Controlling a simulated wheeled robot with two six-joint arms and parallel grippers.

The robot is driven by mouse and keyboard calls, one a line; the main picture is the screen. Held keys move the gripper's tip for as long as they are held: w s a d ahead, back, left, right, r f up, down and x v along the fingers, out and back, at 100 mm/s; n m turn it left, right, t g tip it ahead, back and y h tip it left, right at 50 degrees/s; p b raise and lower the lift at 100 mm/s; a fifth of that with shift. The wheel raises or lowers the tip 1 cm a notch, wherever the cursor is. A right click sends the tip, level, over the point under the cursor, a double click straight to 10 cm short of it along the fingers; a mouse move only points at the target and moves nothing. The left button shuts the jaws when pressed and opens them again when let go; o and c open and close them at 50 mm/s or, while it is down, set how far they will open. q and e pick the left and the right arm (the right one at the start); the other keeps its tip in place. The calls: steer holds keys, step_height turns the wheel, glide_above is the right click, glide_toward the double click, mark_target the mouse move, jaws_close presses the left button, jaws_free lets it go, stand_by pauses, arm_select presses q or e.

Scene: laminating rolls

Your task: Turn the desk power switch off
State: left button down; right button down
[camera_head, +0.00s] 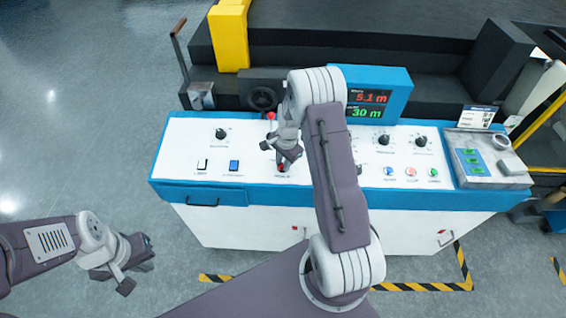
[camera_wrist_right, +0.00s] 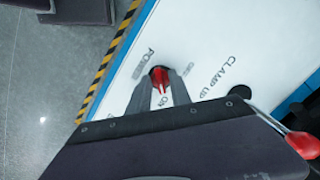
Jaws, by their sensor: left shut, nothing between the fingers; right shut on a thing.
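The desk power switch is a red knob (camera_wrist_right: 158,78) on the white desk top, beside the printed word POWER in the right wrist view. In the head view a bit of the red switch (camera_head: 281,168) shows just under my right gripper (camera_head: 287,154). My right gripper (camera_wrist_right: 160,90) is shut on the knob, one grey finger on each side. Part of the knob and its markings are hidden by the fingers. My left gripper (camera_head: 132,264) is shut and empty, low at the left, over the floor and away from the desk.
The desk top holds a blue rocker switch (camera_head: 234,166), black dials (camera_head: 384,139), coloured buttons (camera_head: 411,172) and a red-topped lever (camera_head: 271,116) close behind my right gripper. A display (camera_head: 369,104) reads 5.1 m and 30 m. Floor at left is clear.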

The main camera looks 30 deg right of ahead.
steer(key=n, duration=0.4)
steer(key=shift+g, duration=0.3)
steer(key=n, duration=0.4)
steer(key=shift+w+n+h, duration=0.1)
steer(key=shift+n+h, duration=0.3)
steer(key=n, duration=0.4)
steer(key=shift+n+h, duration=0.3)
steer(key=shift+a+n, duration=0.1)
steer(key=shift+n, duration=1.8)
steer(key=c, duration=1.5)
jaws_free()
